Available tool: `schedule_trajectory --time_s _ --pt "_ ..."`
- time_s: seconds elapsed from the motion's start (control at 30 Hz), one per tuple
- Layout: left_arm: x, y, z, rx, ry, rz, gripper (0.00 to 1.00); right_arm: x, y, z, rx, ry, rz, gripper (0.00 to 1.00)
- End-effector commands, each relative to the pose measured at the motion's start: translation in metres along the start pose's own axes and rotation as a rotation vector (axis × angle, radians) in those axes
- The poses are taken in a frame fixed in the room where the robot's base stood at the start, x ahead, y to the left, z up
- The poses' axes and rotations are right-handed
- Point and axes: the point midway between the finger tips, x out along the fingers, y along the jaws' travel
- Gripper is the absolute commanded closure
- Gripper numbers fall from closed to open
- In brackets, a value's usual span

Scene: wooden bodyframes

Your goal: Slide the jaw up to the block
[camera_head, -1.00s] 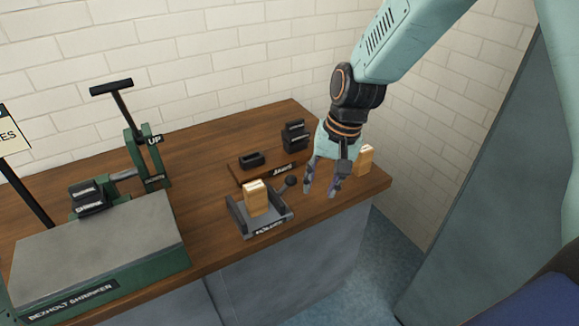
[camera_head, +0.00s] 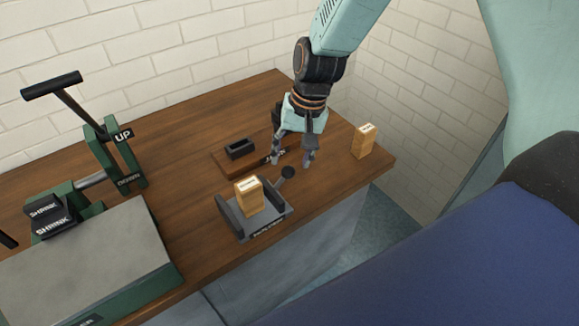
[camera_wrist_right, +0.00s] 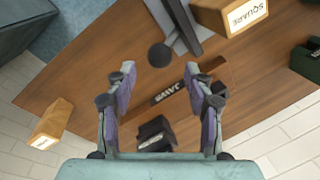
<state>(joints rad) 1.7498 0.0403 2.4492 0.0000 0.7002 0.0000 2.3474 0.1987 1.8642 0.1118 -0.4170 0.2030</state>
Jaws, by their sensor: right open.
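A wooden block (camera_head: 249,197) stands upright in a small grey fixture (camera_head: 262,230) near the bench's front edge. In the right wrist view the block (camera_wrist_right: 233,14) reads SQUARE. A dark jaw (camera_head: 274,197) stands on the block's right side; any gap between them is hard to judge. A round black knob (camera_head: 288,172) sticks out on this side. My right gripper (camera_head: 293,162) is open and empty, close behind the knob. In the right wrist view the knob (camera_wrist_right: 160,55) appears just beyond and between the fingertips (camera_wrist_right: 159,72). My left gripper is out of view.
A wooden JAWS tray (camera_head: 222,160) with a black piece (camera_head: 241,148) lies behind the fixture, partly hidden by my gripper. Another wooden block (camera_head: 364,141) stands at the bench's right end. A green press (camera_head: 110,250) with a lever stands left.

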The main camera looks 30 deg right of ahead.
Motion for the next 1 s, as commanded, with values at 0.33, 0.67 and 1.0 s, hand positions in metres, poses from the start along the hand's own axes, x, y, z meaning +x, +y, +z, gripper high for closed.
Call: schedule_trajectory --time_s 0.33,0.67,1.0 --pt "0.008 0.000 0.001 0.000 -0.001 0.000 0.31 0.034 0.002 0.005 -0.001 0.000 0.001 0.47" --pt "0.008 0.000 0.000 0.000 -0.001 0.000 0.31 0.034 0.002 0.005 0.000 0.000 0.000 0.53" --pt "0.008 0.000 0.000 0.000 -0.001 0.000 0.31 0.034 0.002 0.002 -0.001 0.000 0.000 0.82"
